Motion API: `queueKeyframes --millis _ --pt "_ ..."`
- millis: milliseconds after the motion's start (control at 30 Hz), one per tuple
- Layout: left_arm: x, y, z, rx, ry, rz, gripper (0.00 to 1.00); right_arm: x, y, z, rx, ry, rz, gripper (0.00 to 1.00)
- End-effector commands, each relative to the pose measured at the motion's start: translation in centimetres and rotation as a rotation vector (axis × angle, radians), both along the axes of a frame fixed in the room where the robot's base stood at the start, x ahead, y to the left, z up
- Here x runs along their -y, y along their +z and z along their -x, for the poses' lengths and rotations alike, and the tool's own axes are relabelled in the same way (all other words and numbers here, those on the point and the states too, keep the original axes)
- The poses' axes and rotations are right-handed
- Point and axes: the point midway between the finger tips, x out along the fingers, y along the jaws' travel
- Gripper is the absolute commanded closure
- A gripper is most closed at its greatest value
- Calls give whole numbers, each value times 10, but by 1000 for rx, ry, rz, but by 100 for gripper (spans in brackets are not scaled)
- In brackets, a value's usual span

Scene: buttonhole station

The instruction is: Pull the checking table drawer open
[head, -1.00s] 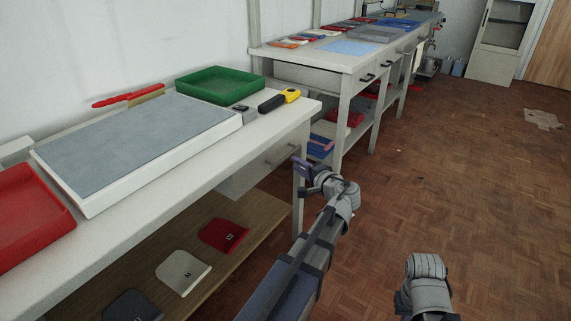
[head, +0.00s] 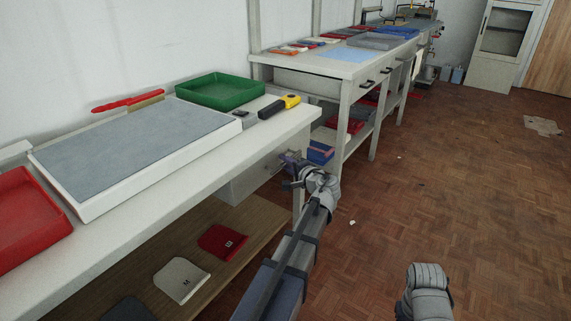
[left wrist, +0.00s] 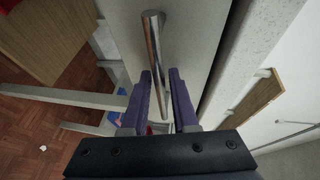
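The checking table (head: 215,165) is the near pale table. Its drawer (head: 250,182) hangs under the top near the right end, and its front looks flush or nearly so; I cannot tell exactly. My left gripper (head: 290,162) is at the drawer front and hides the handle in the head view. In the left wrist view the drawer front (left wrist: 185,35) carries a shiny bar handle (left wrist: 154,50). The fingers of my left gripper (left wrist: 160,78) are apart, one on each side of the bar, with small gaps showing.
On the table are a red tray (head: 25,222), a grey-topped board (head: 135,148), a green tray (head: 220,91) and a yellow-black tool (head: 279,106). A lower shelf (head: 235,215) holds several pocket-shaped pieces. Another bench (head: 330,68) stands beyond. The floor at right is mostly clear.

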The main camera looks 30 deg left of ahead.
Motion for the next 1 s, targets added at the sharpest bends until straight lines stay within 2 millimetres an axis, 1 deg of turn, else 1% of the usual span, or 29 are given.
queueKeyframes --millis 33,200,233,267,1000 --pt "0 0 0 0 0 0 76 0 0 0 0 0 0 100" --pt "0 0 0 0 0 0 95 0 0 0 0 0 0 100" --pt "0 0 0 0 0 0 99 0 0 0 0 0 0 100" --pt "0 0 0 0 0 0 100 0 0 0 0 0 0 100" --pt "1 0 0 1 -1 1 100 0 0 0 0 0 0 100"
